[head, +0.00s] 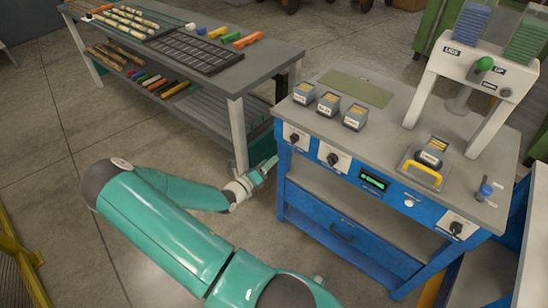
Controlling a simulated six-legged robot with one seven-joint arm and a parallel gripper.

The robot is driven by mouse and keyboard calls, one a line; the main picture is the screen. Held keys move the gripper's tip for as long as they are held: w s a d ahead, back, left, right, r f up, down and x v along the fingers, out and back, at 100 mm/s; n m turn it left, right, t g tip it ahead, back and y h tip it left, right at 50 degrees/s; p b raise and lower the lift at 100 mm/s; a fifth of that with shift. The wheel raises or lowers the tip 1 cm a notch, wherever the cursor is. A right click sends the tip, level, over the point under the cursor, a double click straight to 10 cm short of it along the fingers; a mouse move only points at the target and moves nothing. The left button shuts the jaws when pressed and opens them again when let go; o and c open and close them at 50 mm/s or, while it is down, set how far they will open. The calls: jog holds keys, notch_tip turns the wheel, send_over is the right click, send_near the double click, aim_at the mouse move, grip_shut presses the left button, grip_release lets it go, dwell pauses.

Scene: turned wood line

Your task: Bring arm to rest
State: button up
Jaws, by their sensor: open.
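My gripper (262,172) is in the lower middle of the head view, at the end of my teal arm. It hangs over the floor in front of the gap between the grey table and the blue workstation. It appears empty. Its fingers are small in the picture and point up and to the right, close to the left side of the blue workstation (345,232). I cannot tell whether they touch it. My arm reaches up from the bottom edge, bends at the left and comes back to the right.
A grey table (236,80) with a black tray (187,51) and turned wood pieces stands at the back left. The workstation's top holds small labelled bins (327,104), a green mat (357,89) and a white dispenser stand (468,75). A yellow rail (14,245) runs at the left edge. Floor at left is clear.

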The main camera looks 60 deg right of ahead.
jog(key=shift+a, duration=0.1)
dwell(0.6)
jog(key=w+a+r+m+y, duration=0.1)
jog(key=a+r+m+y, duration=0.6)
jog(key=a+m, duration=0.4)
jog(key=w+a+r+m+y, duration=0.2)
jog(key=a+r+m+y, duration=0.2)
jog(key=a+r+m, duration=0.55)
jog(key=s+a+r+m+t+y, duration=0.2)
jog(key=s+a+r+t+y, duration=0.1)
jog(key=a+r, duration=0.5)
jog(key=s+a+r+m+t+y, duration=0.2)
jog(key=a+r+t, duration=0.3)
jog(key=a+r, duration=0.4)
jog(key=a+m+y, duration=0.1)
jog(key=a, duration=0.5)
jog(key=shift+s+y, duration=0.4)
jog(key=shift+m, duration=0.25)
jog(key=c, duration=0.4)
jog(key=shift+d, duration=0.15)
